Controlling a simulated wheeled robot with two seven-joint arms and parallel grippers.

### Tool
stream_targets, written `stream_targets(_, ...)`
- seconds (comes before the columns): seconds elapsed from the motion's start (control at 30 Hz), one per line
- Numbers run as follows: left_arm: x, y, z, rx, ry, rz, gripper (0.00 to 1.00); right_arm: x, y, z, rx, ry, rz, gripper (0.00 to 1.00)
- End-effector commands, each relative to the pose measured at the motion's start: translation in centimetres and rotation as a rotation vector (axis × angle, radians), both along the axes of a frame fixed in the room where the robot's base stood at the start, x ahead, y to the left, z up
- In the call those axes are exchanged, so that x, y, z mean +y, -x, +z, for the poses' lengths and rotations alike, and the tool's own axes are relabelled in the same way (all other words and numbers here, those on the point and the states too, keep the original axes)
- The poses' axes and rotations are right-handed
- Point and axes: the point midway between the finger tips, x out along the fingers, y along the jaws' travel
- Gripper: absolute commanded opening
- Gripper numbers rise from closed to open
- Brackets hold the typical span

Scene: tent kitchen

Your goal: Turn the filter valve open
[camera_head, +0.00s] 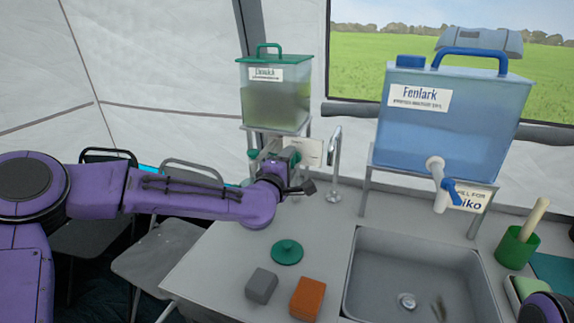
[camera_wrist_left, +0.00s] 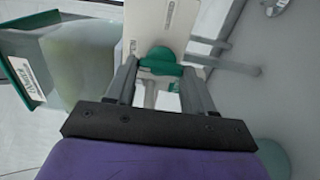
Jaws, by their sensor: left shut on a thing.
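The green-lidded tank (camera_head: 275,95) with murky green water stands on a metal stand at the back left. It also shows in the left wrist view (camera_wrist_left: 75,65). My left gripper (camera_head: 296,172) is in front of and below this tank. In the left wrist view, my left gripper (camera_wrist_left: 160,82) has its fingers on either side of a green valve handle (camera_wrist_left: 160,60) and is shut on it. The arm and gripper hide most of the valve in the head view. My right gripper is out of view.
A blue Fenlark tank (camera_head: 445,110) with a white, blue-handled tap (camera_head: 438,182) stands above the sink (camera_head: 410,275). A thin faucet (camera_head: 335,160) rises between the tanks. A green lid (camera_head: 287,252), grey block (camera_head: 261,286) and orange block (camera_head: 307,298) lie on the counter.

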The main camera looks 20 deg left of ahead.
Motion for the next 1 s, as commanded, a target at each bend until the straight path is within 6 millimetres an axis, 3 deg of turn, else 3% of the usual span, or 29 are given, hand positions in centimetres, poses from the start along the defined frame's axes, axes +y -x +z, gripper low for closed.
stream_targets(0.27,0.0,0.0,0.0,0.001,0.004,0.0,0.23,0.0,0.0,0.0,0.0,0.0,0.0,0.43)
stream_targets(0.3,0.0,0.0,0.0,0.001,0.004,0.0,0.63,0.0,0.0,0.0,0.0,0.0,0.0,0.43)
stream_targets(0.37,0.0,0.0,0.0,0.001,0.003,0.0,0.79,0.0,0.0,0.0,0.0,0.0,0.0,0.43)
stream_targets(0.7,0.1,0.5,-0.1,0.0,0.002,0.0,0.79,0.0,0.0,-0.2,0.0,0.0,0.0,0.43)
stream_targets(1.0,0.3,7.1,-0.1,-0.002,0.005,0.0,0.79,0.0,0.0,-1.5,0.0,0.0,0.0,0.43)
